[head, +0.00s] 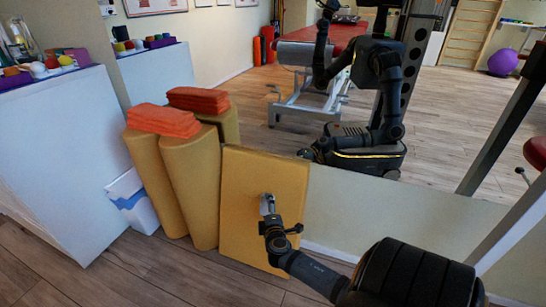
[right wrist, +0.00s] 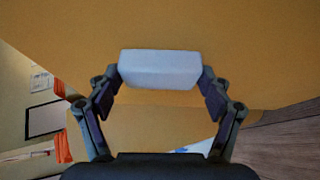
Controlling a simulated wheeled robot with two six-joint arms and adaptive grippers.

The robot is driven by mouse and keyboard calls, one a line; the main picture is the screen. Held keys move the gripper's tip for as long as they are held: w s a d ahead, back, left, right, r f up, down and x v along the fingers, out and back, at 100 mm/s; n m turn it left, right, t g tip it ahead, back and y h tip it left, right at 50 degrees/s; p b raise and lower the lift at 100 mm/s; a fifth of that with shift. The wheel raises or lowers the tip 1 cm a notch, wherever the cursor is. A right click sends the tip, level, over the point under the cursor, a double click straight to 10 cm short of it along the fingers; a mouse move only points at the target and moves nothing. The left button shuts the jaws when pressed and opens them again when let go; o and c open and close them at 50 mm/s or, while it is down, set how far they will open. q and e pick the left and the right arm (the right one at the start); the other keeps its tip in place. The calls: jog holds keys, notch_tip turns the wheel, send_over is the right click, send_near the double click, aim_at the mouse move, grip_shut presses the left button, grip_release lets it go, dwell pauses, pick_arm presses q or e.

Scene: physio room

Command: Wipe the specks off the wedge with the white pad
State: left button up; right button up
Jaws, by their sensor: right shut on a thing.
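The wedge (head: 245,190) is a yellow-orange padded block standing on the floor against the mirror. Its broad face fills much of the right wrist view (right wrist: 230,35). My right gripper (head: 268,212) is in front of the middle of this face, shut on the white pad (head: 265,203). In the right wrist view the pad (right wrist: 158,69) lies level between both fingertips, close to the wedge's face; I cannot tell whether it touches. No specks can be made out on the visible face; the gripper and pad hide part of it. My left gripper is not directly in view.
Yellow bolsters (head: 190,190) with folded orange towels (head: 163,120) stand left of the wedge. A white-and-blue box (head: 133,200) sits beside the white cabinet (head: 55,150). The large mirror (head: 400,205) behind reflects the room and my body. Wooden floor shows in front.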

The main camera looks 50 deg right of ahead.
jog(key=shift+w+a+b, duration=0.25)
jog(key=shift+w+a, duration=0.3)
jog(key=shift+w, duration=0.7)
jog(key=shift+w+a+b, duration=0.2)
jog(key=shift+w+a, duration=0.3)
jog(key=shift+w, duration=0.7)
jog(key=shift+w+a+b, duration=0.25)
jog(key=shift+w+a, duration=0.3)
jog(key=shift+w, duration=0.7)
jog(key=shift+w+a+b, duration=0.3)
jog(key=shift+w, duration=0.5)
jog(key=shift+w+a+b, duration=0.25)
jog(key=shift+w+b, duration=0.05)
jog(key=shift+w, duration=0.5)
jog(key=shift+a, duration=0.1)
jog(key=shift+s+a+r, duration=0.15)
jog(key=shift+s+a, duration=0.05)
jog(key=shift+a, duration=0.1)
jog(key=p, duration=0.2)
send_near(240, 195)
jog(key=shift+w+a+r, duration=0.15)
jog(key=shift+w+a, duration=0.8)
jog(key=shift+w, duration=0.3)
